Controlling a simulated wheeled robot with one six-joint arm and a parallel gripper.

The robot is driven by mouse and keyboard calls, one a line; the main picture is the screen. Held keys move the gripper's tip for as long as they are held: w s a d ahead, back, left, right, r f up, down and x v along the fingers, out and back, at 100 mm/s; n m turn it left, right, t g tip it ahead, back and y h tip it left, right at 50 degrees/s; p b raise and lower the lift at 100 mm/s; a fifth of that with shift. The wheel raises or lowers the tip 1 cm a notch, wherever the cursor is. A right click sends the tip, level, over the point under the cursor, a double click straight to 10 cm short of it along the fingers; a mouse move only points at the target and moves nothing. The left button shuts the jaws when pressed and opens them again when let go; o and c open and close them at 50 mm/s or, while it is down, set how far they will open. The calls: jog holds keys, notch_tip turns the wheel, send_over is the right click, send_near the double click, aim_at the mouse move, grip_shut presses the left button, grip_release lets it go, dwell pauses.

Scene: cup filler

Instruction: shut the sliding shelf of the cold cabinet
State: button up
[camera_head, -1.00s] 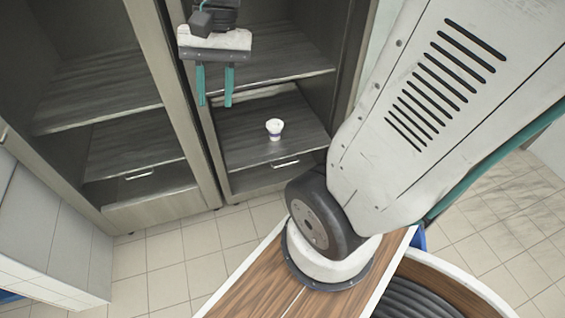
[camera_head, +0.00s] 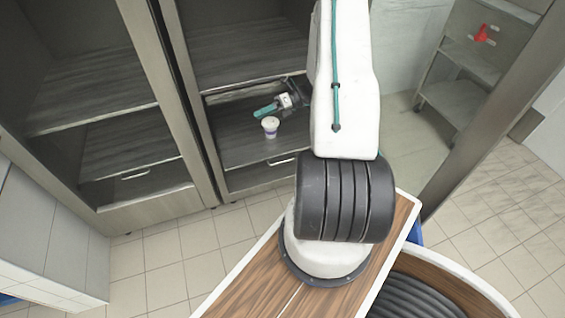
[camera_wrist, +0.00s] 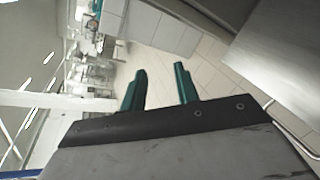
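The cold cabinet (camera_head: 195,120) stands at the upper left of the head view with its front open. Its dark sliding shelf (camera_head: 236,146) is low in the right bay, with a light handle (camera_head: 281,161) on its front. How far the shelf is out is hard to tell.
The left bay has fixed-looking shelves (camera_head: 90,90) and a similar low handle (camera_head: 139,174). White units (camera_head: 45,225) stand at the left. A metal rack (camera_head: 465,95) with a red item (camera_head: 484,34) is at upper right. Tiled floor (camera_head: 150,265) lies clear in front.

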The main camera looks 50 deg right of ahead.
jog(key=s+d+f+m+t+h, duration=0.2)
jog(key=s+f+m+h, duration=0.15)
jog(key=f+m, duration=0.4)
jog(key=s+d+f+m+t+h, duration=0.2)
jog(key=s+d+f+m+t, duration=0.15)
jog(key=f, duration=0.75)
jog(key=s+d+f+m+t+h, duration=0.1)
jog(key=s+f+m+t+h, duration=0.1)
jog(key=s+f+m, duration=0.55)
jog(key=shift+n, duration=0.65)
jog(key=x, duration=0.6)
jog(key=d+x, duration=0.1)
jog(key=x, duration=0.3)
jog(key=shift+f, duration=0.4)
jog(key=shift+w+d, duration=0.1)
jog(key=shift+w, duration=0.05)
grip_shut()
